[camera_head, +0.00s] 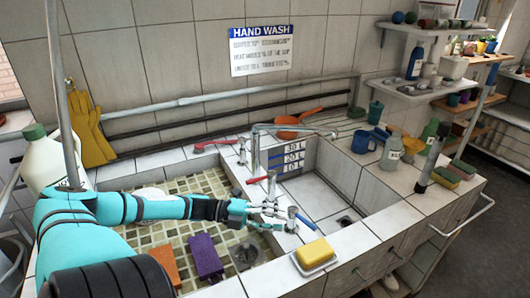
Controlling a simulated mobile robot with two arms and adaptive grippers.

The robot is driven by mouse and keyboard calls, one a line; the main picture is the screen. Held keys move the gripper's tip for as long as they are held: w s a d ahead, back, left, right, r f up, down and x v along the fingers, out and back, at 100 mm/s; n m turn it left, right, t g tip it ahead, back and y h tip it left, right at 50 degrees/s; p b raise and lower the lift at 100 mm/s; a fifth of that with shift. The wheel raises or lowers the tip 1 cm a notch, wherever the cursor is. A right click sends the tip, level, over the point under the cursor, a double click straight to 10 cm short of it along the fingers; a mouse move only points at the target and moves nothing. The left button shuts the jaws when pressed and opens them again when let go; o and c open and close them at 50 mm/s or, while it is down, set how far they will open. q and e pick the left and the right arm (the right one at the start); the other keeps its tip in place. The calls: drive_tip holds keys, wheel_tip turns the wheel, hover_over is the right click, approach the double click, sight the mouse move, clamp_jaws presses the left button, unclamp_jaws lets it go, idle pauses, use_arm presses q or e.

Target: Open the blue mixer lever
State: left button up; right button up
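The blue mixer lever (305,221) sits on the tiled divider between the two basins and points toward the lower right. The red lever (257,180) is farther back, near the base of the metal mixer tap (256,150). My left gripper (282,214) reaches in over the left basin. Its tips are close beside the left end of the blue lever; I cannot tell whether they touch it. The fingers are small and overlap the metal fittings, so their opening is unclear. My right gripper is not in view.
A yellow soap block on a white dish (316,270) is just in front of the lever. The right basin (313,196) is empty. Mugs and bottles crowd the right counter.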

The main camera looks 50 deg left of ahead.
use_arm(q)
drive_tip(key=shift+v, duration=1.45)
